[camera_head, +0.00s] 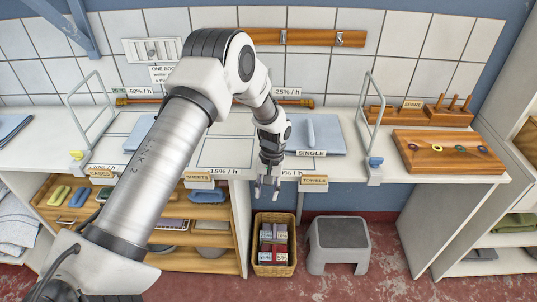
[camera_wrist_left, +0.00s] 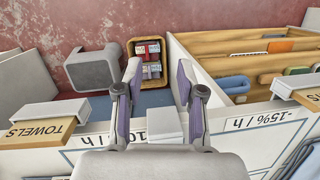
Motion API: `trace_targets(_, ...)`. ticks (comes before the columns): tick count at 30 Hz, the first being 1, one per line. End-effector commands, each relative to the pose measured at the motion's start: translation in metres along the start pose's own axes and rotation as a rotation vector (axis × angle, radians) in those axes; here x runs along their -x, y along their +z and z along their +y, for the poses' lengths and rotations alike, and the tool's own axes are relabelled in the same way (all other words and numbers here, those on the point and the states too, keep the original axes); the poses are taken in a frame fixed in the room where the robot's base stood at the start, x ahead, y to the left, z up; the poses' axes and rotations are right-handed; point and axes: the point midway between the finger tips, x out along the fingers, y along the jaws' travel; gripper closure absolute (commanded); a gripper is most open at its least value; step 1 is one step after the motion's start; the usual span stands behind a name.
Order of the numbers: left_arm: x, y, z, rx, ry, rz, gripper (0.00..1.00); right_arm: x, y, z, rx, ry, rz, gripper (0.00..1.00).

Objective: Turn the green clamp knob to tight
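I cannot make out a green clamp knob in either view. In the head view, a yellow knob (camera_head: 77,155) sits at the foot of the left wire frame and a blue knob (camera_head: 375,162) at the foot of the right one. My left gripper (camera_head: 267,190) hangs at the table's front edge, between the two knobs. In the left wrist view my left gripper (camera_wrist_left: 158,72) has its fingers apart with nothing held. A pale block (camera_wrist_left: 163,124) at the table edge shows between the lower parts of the fingers. My left arm hides part of the table. My right gripper is out of view.
The white table (camera_head: 440,172) carries a folded blue cloth (camera_head: 328,140) and a wooden board (camera_head: 445,160) with small colored rings. A towels label (camera_head: 314,181) sticks out at the front edge. Below stand a wicker basket (camera_head: 259,262) and a grey stool (camera_head: 338,235).

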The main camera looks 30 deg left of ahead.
Motion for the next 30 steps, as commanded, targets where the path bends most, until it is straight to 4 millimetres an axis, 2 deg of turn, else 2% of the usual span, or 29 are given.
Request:
trace_targets(1,0.051,-0.03,-0.005,0.039,0.025,0.057,0.61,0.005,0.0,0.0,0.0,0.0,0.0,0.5)
trace_targets(3,0.1,-0.054,-0.013,0.074,0.052,0.115,0.61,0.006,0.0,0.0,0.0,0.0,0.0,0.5)
trace_targets(6,0.142,-0.071,-0.021,0.099,0.083,0.171,0.61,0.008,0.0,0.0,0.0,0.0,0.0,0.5)
trace_targets(7,0.147,-0.073,-0.022,0.102,0.088,0.18,0.61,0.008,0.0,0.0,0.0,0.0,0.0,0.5)
trace_targets(9,0.148,-0.076,-0.022,0.105,0.092,0.186,0.61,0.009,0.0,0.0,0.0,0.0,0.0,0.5)
trace_targets(11,0.141,-0.076,-0.021,0.104,0.09,0.184,0.61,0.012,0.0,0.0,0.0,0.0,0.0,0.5)
trace_targets(21,0.083,-0.087,-0.016,0.103,0.09,0.185,0.61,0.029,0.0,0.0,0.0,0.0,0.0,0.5)
trace_targets(24,0.075,-0.089,-0.016,0.103,0.091,0.185,0.61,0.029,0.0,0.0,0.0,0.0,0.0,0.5)
trace_targets(30,0.074,-0.089,-0.015,0.102,0.092,0.186,0.61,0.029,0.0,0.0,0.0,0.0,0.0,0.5)
